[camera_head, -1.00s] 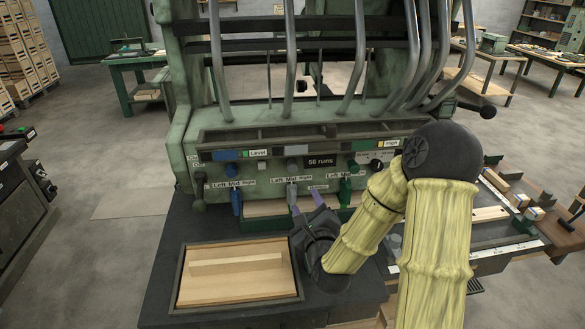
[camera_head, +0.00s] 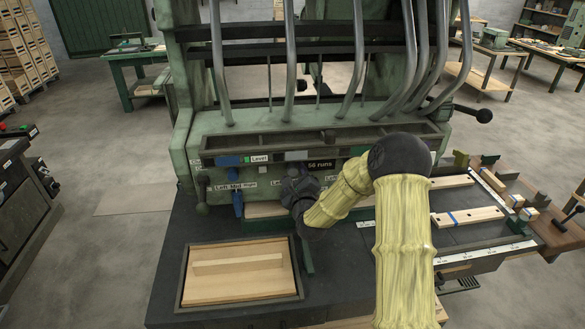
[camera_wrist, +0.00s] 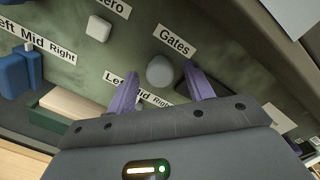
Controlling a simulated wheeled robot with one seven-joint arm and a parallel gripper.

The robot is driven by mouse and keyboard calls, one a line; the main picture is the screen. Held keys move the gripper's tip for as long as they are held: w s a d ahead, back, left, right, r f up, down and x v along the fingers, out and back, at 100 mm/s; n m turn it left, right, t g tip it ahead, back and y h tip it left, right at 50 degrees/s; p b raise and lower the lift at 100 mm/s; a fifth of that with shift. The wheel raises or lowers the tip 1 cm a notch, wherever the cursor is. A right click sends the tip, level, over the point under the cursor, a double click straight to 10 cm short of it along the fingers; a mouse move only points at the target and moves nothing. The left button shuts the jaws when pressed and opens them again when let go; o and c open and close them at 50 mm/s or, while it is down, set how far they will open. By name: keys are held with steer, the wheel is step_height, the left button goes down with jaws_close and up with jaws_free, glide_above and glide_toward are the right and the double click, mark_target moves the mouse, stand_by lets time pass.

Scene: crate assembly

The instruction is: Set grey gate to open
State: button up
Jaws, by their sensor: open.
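A rounded grey knob (camera_wrist: 160,71) stands out from the green panel in the wrist view, between a "Gates" label and a partly covered "Left Mid Right" label. I cannot tell whether it is the grey gate's handle. My gripper (camera_wrist: 161,82) is open, its two purple fingers on either side of the knob, with no clear contact. In the head view my gripper (camera_head: 297,186) is in front of the machine's panel (camera_head: 215,175) and hides its middle, including the grey lever. The blue lever (camera_head: 237,203) hangs to its left.
A dark-framed tray (camera_head: 182,275) holding pale wood lies in front of the panel. Several metal tubes (camera_head: 290,60) come down above it. Pale strips with blue marks (camera_head: 468,217) lie at the right. A small white knob (camera_wrist: 98,28) is near the grey one.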

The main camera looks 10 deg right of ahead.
steer(key=shift+w, duration=1.15)
